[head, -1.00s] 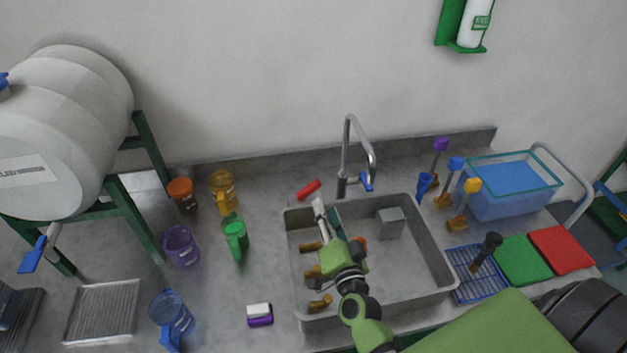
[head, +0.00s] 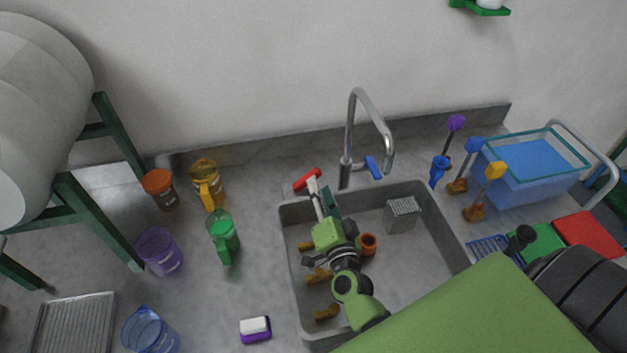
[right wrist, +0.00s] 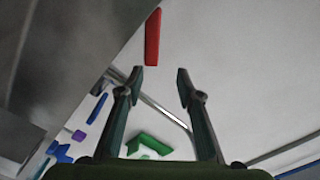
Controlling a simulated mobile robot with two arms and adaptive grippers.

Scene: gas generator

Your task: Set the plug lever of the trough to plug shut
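The trough (head: 430,230) is a grey sink set in the counter. Its red plug lever (head: 303,183) sits at the trough's back left corner, left of the tap. The red lever (right wrist: 153,38) also shows in the right wrist view, just beyond the fingertips. My right gripper (head: 322,194) reaches over the trough towards the back left, its fingertips close by the lever. In the right wrist view my right gripper (right wrist: 160,82) is open, with nothing between its two fingers. I cannot tell whether a finger touches the lever. My left gripper is not in view.
A tall tap (head: 351,130) with a blue handle stands behind the trough. A grey box (head: 402,214) and an orange cup (head: 368,243) lie in the trough. Brushes and a blue tub (head: 535,168) stand right.

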